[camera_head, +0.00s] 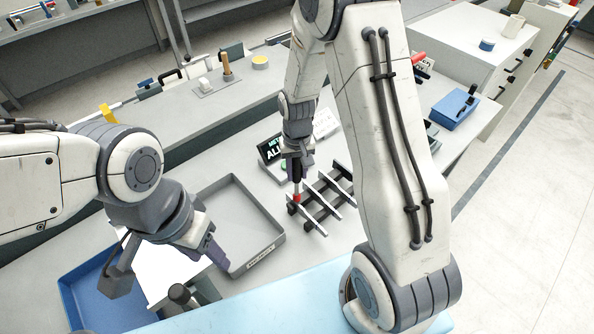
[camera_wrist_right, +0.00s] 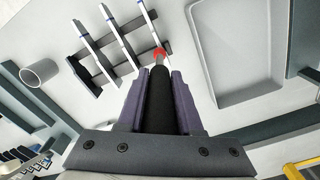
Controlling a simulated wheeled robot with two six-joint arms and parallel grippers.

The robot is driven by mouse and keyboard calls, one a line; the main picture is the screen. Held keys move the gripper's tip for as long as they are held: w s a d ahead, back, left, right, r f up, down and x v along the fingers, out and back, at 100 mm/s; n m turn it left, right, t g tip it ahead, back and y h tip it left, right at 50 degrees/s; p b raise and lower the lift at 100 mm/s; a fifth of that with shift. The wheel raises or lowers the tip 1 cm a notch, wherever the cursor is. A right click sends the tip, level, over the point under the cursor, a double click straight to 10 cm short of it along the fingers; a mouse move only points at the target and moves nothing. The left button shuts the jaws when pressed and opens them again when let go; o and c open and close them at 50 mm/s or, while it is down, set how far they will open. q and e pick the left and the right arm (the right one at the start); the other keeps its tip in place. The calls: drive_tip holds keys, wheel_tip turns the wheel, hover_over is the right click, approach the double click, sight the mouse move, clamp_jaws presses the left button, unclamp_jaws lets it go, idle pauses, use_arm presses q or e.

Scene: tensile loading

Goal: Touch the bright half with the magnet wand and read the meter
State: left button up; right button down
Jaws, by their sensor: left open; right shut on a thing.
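The magnet wand (camera_wrist_right: 158,95) is a black rod with a red tip. My right gripper (camera_head: 297,163) is shut on it, its purple fingers either side in the right wrist view. The red tip (camera_head: 297,197) is at the end of one bar (camera_wrist_right: 145,15) on the dark rack (camera_head: 322,196); I cannot tell whether they touch. The rack holds several pale slim bars with blue marks; which half is bright is unclear. The meter (camera_head: 271,150) has a dark screen with light text, partly hidden, seemingly "MET…" and "ALU…". My left gripper (camera_head: 168,268) is open and empty.
A grey labelled tray (camera_head: 272,246) lies left of the rack, empty. A blue tray (camera_head: 73,304) is under my left gripper, with a white sheet beside it. A grey cup (camera_wrist_right: 40,72) stands near the rack. A blue box (camera_head: 455,108) sits at the right.

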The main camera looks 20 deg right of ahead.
use_arm(q)
drive_tip(key=shift+f, duration=0.3)
use_arm(e)
drive_tip(key=shift+f, duration=0.5)
idle(0.8)
drive_tip(key=shift+r, duration=0.1)
use_arm(q)
wheel_tip(320, 180, up, 6)
drive_tip(key=p, duration=0.5)
drive_tip(key=shift+f, duration=0.15)
use_arm(e)
wheel_tip(320, 180, up, 7)
drive_tip(key=shift+f, duration=0.1)
idle(0.4)
